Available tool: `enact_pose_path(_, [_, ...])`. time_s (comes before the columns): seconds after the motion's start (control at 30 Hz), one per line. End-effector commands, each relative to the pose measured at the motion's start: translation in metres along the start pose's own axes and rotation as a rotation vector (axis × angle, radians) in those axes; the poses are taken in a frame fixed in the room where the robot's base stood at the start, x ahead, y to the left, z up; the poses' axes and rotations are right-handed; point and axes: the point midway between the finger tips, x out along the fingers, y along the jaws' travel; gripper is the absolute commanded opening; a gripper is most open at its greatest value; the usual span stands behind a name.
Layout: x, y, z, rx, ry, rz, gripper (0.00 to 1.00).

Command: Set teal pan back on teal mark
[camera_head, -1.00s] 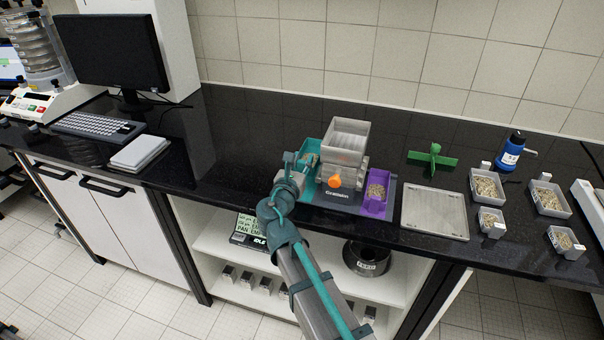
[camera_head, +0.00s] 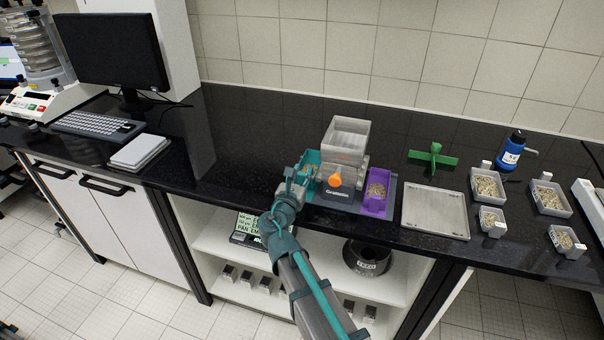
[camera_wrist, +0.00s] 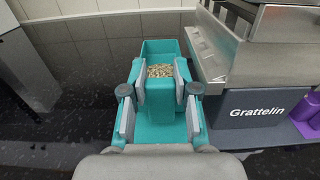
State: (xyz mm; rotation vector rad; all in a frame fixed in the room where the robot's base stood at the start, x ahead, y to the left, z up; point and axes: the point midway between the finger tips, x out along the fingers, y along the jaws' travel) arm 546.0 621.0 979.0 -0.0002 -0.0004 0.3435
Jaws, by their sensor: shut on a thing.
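The teal pan (camera_wrist: 160,52) holds pale grains and sits in front of my wrist camera, close to the left side of the grey Grattelin machine (camera_wrist: 262,60). My gripper (camera_wrist: 158,100) is shut on the teal front part of the pan, with one finger on each side. In the head view the pan (camera_head: 313,156) shows partly behind my gripper (camera_head: 296,180), left of the machine (camera_head: 345,150). The teal mark cannot be made out. Whether the pan's bottom touches the surface cannot be told.
A purple pan (camera_head: 378,190) with grains stands right of the machine. A grey tray (camera_head: 435,213), a green piece (camera_head: 433,158) and several grain pans (camera_head: 487,186) are farther right.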

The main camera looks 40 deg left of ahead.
Motion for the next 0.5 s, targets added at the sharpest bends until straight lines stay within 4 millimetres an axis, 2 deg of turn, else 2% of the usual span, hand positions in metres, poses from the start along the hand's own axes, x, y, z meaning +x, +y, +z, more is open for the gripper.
enact_pose_path(0.17, [0.0, 0.0, -0.0055, 0.0, 0.0, 0.0, 0.0])
enact_pose_path(0.2, [0.0, 0.0, -0.0051, 0.0, 0.0, 0.0, 0.31])
enact_pose_path(0.27, [0.0, 0.0, -0.0046, 0.0, 0.0, 0.0, 0.39])
enact_pose_path(0.5, [0.0, 0.0, -0.0046, 0.0, 0.0, 0.0, 0.39])
